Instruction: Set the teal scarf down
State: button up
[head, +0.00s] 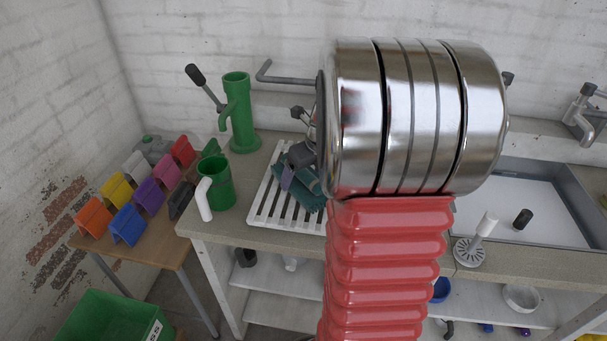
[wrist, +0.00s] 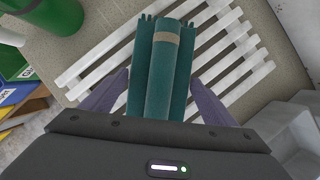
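The teal scarf (wrist: 163,80), a folded strip with a tan band round its raised middle roll, lies on the white slatted rack (wrist: 95,72) in the wrist view. My gripper (wrist: 160,76) is right over it. Its two purple fingers stand apart, one on each side of the scarf and wide of the roll; they look open. In the head view the scarf (head: 314,198) shows on the rack (head: 263,212), partly hidden by my gripper (head: 287,178) and arm. Any slight contact at the scarf's edges is hard to tell.
A green mug (head: 219,184) with a white handle stands left of the rack, and a green pump (head: 240,115) stands behind. Coloured folders (head: 127,224) stand on a wooden table at left. A white sink tray (head: 525,205) and a grey-white brush (head: 478,242) are at right.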

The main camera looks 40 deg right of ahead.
jog(key=o, duration=0.4)
jog(key=shift+c, duration=0.2)
jog(key=v, duration=1.2)
jog(key=shift+r, duration=0.1)
jog(key=shift+a, duration=0.1)
